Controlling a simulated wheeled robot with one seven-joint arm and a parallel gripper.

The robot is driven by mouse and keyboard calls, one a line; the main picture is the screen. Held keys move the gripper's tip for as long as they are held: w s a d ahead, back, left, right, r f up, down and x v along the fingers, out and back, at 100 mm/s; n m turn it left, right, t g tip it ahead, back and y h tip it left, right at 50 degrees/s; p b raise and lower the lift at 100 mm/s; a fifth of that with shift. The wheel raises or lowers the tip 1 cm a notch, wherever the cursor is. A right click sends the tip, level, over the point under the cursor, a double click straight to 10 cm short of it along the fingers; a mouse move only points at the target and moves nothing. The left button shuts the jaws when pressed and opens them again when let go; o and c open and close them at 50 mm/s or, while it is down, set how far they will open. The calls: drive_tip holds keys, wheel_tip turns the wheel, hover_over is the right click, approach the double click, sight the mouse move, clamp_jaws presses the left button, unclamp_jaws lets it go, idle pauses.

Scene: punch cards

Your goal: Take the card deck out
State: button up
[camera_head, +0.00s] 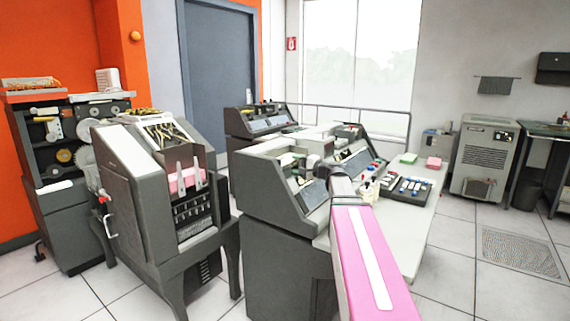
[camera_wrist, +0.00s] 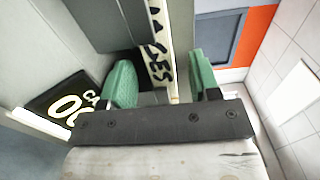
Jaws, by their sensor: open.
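A pink card stack (camera_head: 186,180) sits in the open front of the grey card machine (camera_head: 128,185) at the left of the head view. Upright grey prongs stand in front of the stack and partly cover it. In the wrist view my gripper (camera_wrist: 162,80) is open, with its two green fingertips apart. A cream strip with black lettering (camera_wrist: 158,45) shows between and beyond the fingers; I cannot tell whether it touches them. I see no card held. The fingertips are not clear in the head view, where my pink-covered arm reaches in from the bottom.
A grey console (camera_head: 285,205) and white table (camera_head: 425,210) stand right of the card machine. A black sign (camera_wrist: 62,103) is left of my gripper. Open floor lies at right.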

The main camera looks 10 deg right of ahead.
drive_tip(key=shift+x, duration=0.85)
clamp_jaws()
